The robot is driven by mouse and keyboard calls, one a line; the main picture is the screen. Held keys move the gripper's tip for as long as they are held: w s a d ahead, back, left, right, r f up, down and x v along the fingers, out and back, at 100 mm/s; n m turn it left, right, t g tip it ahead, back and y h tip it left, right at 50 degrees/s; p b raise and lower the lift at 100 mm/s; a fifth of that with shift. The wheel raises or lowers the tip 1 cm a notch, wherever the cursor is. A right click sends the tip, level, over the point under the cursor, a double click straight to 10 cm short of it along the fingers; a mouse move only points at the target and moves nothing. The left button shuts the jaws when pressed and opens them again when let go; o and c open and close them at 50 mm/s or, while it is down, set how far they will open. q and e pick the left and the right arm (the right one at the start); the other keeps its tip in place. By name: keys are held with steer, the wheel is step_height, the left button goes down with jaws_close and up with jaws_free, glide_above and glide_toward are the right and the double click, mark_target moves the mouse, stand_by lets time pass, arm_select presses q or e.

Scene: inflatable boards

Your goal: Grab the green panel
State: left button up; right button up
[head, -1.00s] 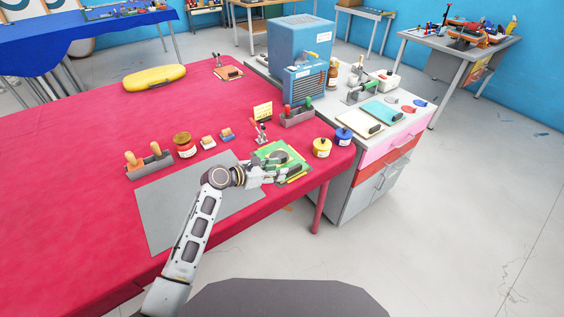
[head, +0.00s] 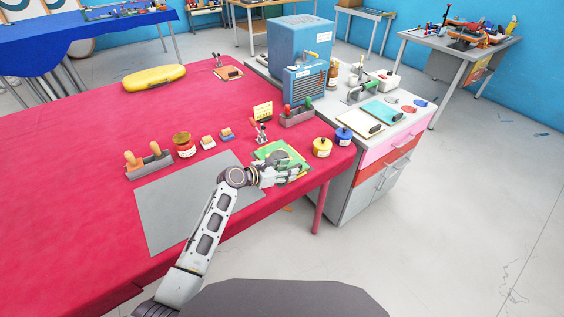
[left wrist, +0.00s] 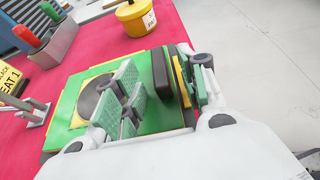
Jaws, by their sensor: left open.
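The green panel (head: 266,150) lies at the right edge of the red-covered table, next to the grey mat. In the left wrist view the green panel (left wrist: 155,117) shows a dark disc in a yellow patch and a black handle (left wrist: 163,73) near its edge. My left gripper (head: 287,172) is open over the panel's near right part and covers some of it. In the left wrist view its fingers (left wrist: 164,93) stand apart, one over the panel face and one by its outer edge, with the black handle between them. I cannot tell whether they touch. My right gripper is not in view.
A yellow jar (head: 322,147) and a blue jar (head: 343,136) stand right of the panel. A toggle clamp (head: 260,133), a yellow sign (head: 263,110) and a tool holder (head: 297,117) stand behind it. The grey mat (head: 180,205) is bare.

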arm_select(q)
steer(key=c, duration=0.8)
jaws_close()
steer(key=shift+r, duration=0.9)
step_height(320, 180, up, 5)
steer(key=shift+f+p, duration=0.15)
steer(key=shift+p, duration=0.35)
step_height(320, 180, up, 3)
steer(key=shift+f, duration=0.1)
steer(key=shift+r, duration=0.4)
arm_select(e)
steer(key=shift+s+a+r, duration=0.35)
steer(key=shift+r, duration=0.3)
